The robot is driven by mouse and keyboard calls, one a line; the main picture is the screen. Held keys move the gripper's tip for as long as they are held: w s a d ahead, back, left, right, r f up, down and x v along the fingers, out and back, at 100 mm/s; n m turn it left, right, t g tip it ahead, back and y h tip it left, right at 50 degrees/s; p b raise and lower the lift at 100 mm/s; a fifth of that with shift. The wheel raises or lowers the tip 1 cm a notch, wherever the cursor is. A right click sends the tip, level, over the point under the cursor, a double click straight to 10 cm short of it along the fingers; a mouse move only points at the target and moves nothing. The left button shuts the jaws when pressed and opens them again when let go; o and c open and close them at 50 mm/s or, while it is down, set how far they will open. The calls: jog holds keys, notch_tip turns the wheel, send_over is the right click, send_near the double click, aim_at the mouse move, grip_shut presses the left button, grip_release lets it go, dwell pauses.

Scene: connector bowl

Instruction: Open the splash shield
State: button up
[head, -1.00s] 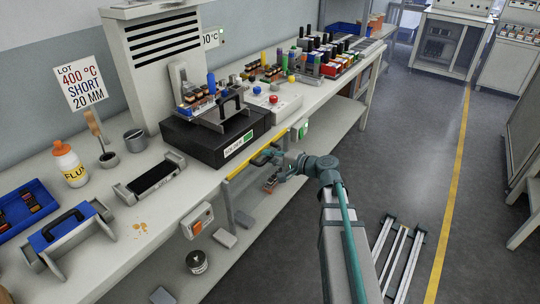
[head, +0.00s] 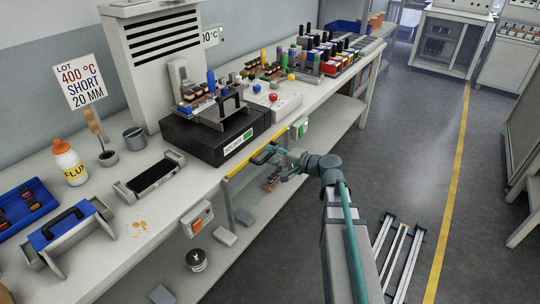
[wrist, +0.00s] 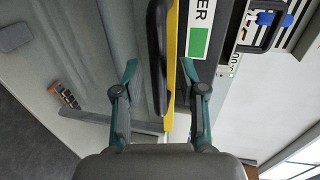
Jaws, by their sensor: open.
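The splash shield shows as a panel with a yellow top edge (head: 243,168) along the front of the bench, below the solder pot. A black bar handle (head: 262,154) sits beside that edge. In the wrist view the handle (wrist: 157,60) runs alongside the yellow edge (wrist: 171,70). My gripper (wrist: 159,70) is open, with one teal finger on each side of the handle and yellow edge in the picture. Neither finger visibly touches the handle, and I cannot tell their depth. In the head view my gripper (head: 280,163) is at the handle's right, with its fingertips unclear.
The black solder pot (head: 205,140) stands on the bench behind the shield, with a loaded carrier on top. An orange switch box (head: 197,219) is on the bench front to the left. A lower shelf (head: 172,262) holds a tin (head: 196,260).

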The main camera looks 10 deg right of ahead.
jog(key=v, duration=1.1)
jog(key=s+a+f+n+g+h+p, duration=0.1)
jog(key=s+f+g+h, duration=0.2)
jog(key=f, duration=0.6)
jog(key=s+a+f+n+g+h+p, duration=0.1)
jog(key=s+f+g, duration=0.2)
jog(key=s+f, duration=0.5)
jog(key=s+f+n+g+h+p, duration=0.1)
jog(key=s+f+g, duration=0.15)
jog(key=f, duration=0.85)
jog(key=s+a+f+n+g+h+p, duration=0.1)
jog(key=s+a+f+n+g+p, duration=0.1)
jog(key=s, duration=0.8)
jog(key=s+a+f+n+g+h+p, duration=0.1)
jog(key=s+a+f+n+g+h, duration=0.1)
jog(key=s+f+g, duration=0.2)
jog(key=s+a+f+n+g+h+p, duration=0.2)
jog(key=s+f+g, duration=0.2)
jog(key=s+f, duration=0.4)
jog(key=s, duration=0.7)
jog(key=shift+s+f+p, duration=0.15)
jog(key=shift+s+p, duration=0.2)
jog(key=shift+s, duration=0.05)
